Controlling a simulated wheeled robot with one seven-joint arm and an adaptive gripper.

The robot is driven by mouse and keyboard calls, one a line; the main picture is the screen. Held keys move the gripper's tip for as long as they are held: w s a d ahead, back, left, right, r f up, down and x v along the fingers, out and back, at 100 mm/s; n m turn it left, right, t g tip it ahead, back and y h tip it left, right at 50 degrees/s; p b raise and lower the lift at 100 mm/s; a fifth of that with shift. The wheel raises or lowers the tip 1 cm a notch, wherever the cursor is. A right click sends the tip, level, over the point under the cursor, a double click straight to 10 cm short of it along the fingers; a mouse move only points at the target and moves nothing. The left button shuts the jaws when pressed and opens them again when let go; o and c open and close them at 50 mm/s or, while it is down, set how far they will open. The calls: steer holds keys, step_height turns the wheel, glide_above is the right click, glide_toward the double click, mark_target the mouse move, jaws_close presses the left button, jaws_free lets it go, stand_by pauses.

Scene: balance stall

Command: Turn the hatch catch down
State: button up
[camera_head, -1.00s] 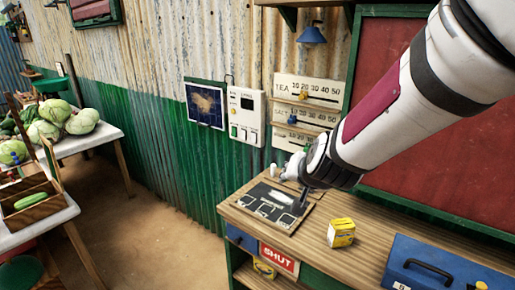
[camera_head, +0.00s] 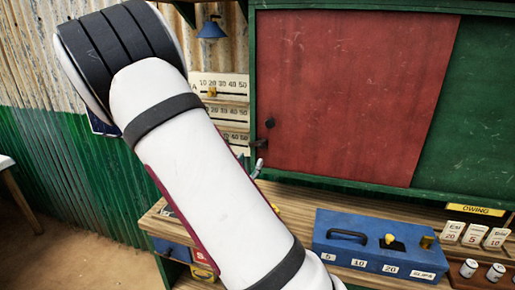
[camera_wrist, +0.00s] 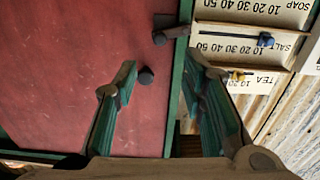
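In the upside-down wrist view the catch (camera_wrist: 161,38) is a bar lying across the panel edge, with the knob (camera_wrist: 146,76) close by. My gripper (camera_wrist: 162,66) is open and empty, its two green-padded fingers apart, pointing toward the catch. The knob appears between the fingers; no contact with the catch is visible. In the head view my arm hides most of the gripper.
Slider price boards (camera_head: 224,87) hang on the wall left of the hatch. A blue cash box (camera_head: 375,243) stands on the wooden counter (camera_head: 290,200) below. Price cards (camera_head: 474,233) and several small jars stand at the right.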

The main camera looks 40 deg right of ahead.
mark_target(261, 146)
steer(key=x, duration=1.1)
steer(key=shift+w+d+p, duration=0.2)
steer(key=shift+d+p, duration=0.1)
steer(key=shift+p, duration=0.1)
jaws_close()
